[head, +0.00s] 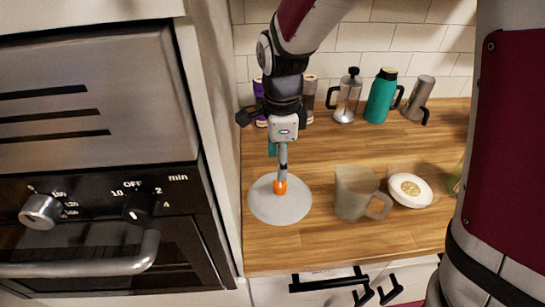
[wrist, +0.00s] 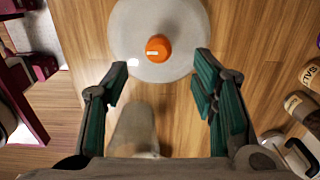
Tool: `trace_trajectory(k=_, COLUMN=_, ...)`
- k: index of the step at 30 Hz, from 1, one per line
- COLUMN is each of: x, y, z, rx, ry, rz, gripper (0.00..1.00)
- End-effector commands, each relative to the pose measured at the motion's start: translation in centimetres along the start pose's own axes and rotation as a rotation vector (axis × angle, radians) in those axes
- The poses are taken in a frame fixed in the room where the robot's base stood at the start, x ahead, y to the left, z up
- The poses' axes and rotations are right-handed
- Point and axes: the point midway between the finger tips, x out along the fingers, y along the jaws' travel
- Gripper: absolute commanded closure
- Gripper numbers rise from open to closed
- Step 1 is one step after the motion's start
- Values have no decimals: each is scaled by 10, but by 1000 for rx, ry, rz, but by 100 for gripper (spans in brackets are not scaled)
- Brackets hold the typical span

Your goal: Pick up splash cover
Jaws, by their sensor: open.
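The splash cover (head: 265,205) is a round, pale, translucent disc with an orange knob (head: 280,187) at its centre. It lies on the wooden counter at the left, near the oven side. In the wrist view the splash cover (wrist: 127,50) is at the top, with its orange knob (wrist: 158,48) up. My gripper (wrist: 158,82) is open, its teal-padded fingers wide apart with nothing held between them. The knob appears just beyond the fingertips, roughly midway between them. In the head view my arm comes down over the cover and the gripper partly hides it.
A translucent pitcher (head: 352,195) stands right of the cover, and a white bowl (head: 410,190) is beyond it. A French press (head: 347,98), teal flask (head: 381,97) and grey container (head: 419,99) stand by the tiled wall. The oven (head: 90,130) is at the left.

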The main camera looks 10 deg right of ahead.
Motion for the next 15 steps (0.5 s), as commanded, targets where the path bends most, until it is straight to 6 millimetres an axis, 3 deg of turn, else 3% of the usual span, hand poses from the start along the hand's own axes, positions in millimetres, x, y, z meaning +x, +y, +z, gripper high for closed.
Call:
trace_trajectory(k=3, x=19, y=0, z=0, rx=0, ry=1, rz=3, gripper=47)
trace_trajectory(k=11, x=37, y=1, z=-1, rx=-1, ry=1, rz=1, gripper=47)
trace_trajectory(k=15, x=57, y=3, z=-1, rx=-1, ry=2, rz=5, gripper=47)
